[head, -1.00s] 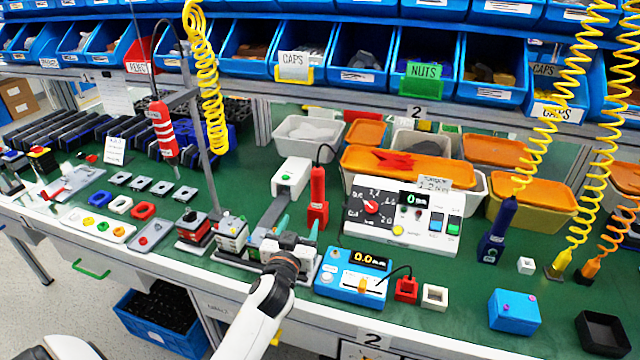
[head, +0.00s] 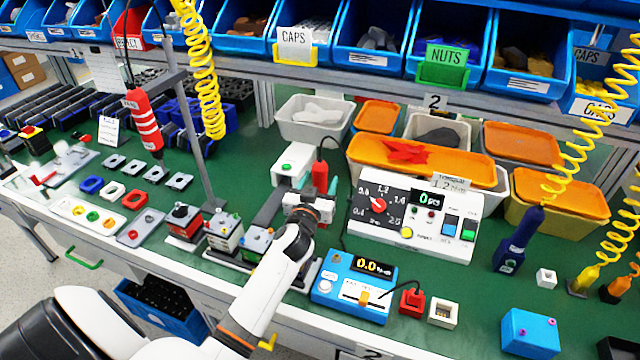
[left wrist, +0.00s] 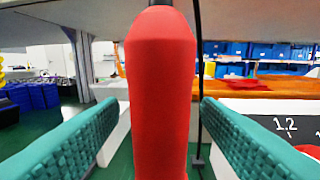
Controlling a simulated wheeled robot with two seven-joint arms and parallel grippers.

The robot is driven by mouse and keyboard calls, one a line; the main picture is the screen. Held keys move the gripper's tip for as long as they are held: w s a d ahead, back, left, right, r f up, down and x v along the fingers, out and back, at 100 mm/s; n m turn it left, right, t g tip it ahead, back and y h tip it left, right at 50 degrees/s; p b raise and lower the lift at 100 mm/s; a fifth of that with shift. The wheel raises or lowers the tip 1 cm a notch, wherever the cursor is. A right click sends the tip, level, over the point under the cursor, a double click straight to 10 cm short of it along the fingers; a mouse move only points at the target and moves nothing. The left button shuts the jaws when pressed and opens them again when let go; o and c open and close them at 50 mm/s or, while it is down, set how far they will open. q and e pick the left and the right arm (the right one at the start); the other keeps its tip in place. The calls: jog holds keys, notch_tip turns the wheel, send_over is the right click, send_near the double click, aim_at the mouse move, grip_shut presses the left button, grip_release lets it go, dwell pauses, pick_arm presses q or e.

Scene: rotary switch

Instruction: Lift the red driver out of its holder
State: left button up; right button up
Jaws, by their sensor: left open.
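The red driver (head: 320,177) stands upright beside the left edge of the torque control box, a cable rising from its top. My left gripper (head: 319,190) is at the driver with its teal fingers apart. In the left wrist view the driver's red body (left wrist: 160,95) fills the middle, between the two open teal finger pads, with a visible gap on each side. The driver's lower end and its holder are hidden by my left arm in the head view and lie below the left wrist view. My right gripper is not in view.
The white control box (head: 417,217) with a dial stands close right of the driver. A white press-like fixture (head: 292,164) is close left. A blue meter (head: 352,285) sits in front. A red striped driver (head: 142,120) hangs at the left.

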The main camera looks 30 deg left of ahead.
pick_arm(q)
jog(key=shift+x, duration=1.2)
jog(key=shift+w+f, duration=0.1)
grip_shut()
jog(key=shift+r, duration=0.2)
notch_tip(320, 180, up, 10)
jog(key=p, duration=0.1)
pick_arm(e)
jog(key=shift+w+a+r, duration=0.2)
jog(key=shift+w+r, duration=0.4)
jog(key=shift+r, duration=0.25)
pick_arm(q)
jog(key=shift+f, duration=0.1)
jog(key=c, duration=0.8)
grip_release()
grip_shut()
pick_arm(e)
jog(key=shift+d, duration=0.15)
